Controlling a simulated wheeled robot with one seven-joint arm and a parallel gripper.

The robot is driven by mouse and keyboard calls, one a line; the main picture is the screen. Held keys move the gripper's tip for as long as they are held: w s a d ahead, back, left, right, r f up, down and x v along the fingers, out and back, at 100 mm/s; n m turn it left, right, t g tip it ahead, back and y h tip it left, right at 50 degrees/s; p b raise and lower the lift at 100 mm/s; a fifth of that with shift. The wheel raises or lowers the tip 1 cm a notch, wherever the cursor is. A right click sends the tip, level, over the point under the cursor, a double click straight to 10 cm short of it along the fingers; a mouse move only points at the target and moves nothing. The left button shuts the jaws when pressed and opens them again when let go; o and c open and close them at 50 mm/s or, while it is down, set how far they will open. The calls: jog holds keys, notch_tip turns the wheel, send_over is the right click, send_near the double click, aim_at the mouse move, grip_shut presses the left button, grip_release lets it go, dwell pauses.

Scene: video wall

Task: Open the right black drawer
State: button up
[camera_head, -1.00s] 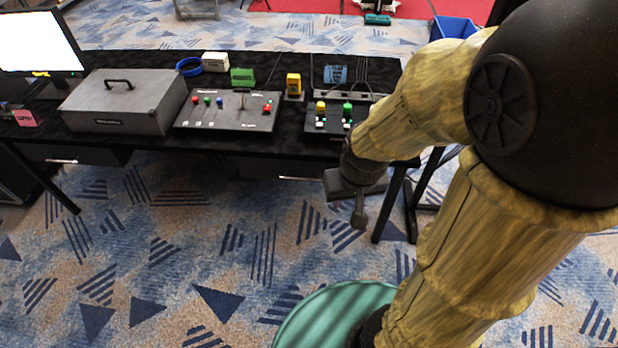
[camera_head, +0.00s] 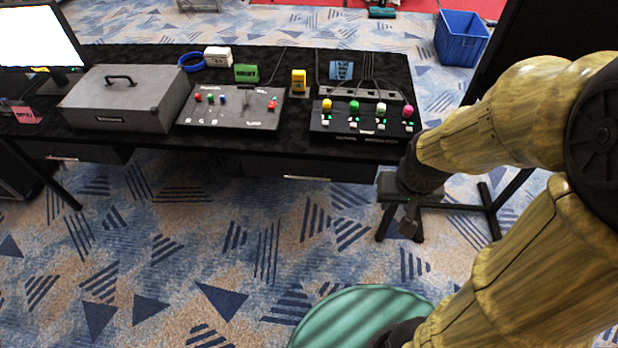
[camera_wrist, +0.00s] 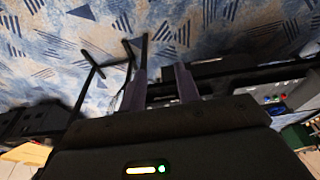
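The right black drawer (camera_head: 330,166) hangs under the front edge of the black table. A thin silver handle (camera_head: 306,178) runs along its lower front. The drawer looks shut. My gripper (camera_head: 408,226) is to the right of the drawer, in front of the table's right end and apart from the handle. In the wrist view my gripper's two fingers (camera_wrist: 160,80) stand apart with nothing between them. Dark table and drawer parts lie beyond and to the right of the fingers there, but the handle is not clear.
A second drawer with a silver handle (camera_head: 62,158) is under the table's left side. A grey case (camera_head: 125,100), a switch panel (camera_head: 230,110) and a button box (camera_head: 362,122) stand on the table. Carpet in front is clear.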

jog(key=w+a+f+n+t+y+b, duration=0.1)
jog(key=w+f+n+t+b, duration=0.3)
jog(key=w+f+n+b, duration=0.55)
jog(key=w+a+f+n+t+y+b, duration=0.2)
jog(key=w+f+n+t+b, duration=0.25)
jog(key=w+f+b, duration=0.95)
jog(key=a+f+n+t+y+b, duration=0.1)
jog(key=a+f+n+y+b, duration=0.1)
jog(key=f+b, duration=0.5)
jog(key=w+a+f+n+t+y+b, duration=0.1)
jog(key=a+f+n+y+b, duration=0.1)
jog(key=f+n+y+b, duration=0.3)
jog(key=a+f+n+t+y+b, duration=0.1)
jog(key=a+f+n+y+b, duration=0.1)
jog(key=f+n+b, duration=0.5)
notch_tip(320, 180, down, 4)
jog(key=y+b, duration=0.1)
jog(key=b, duration=0.3)
jog(key=shift+w+a+y, duration=0.3)
jog(key=shift+w+a, duration=0.1)
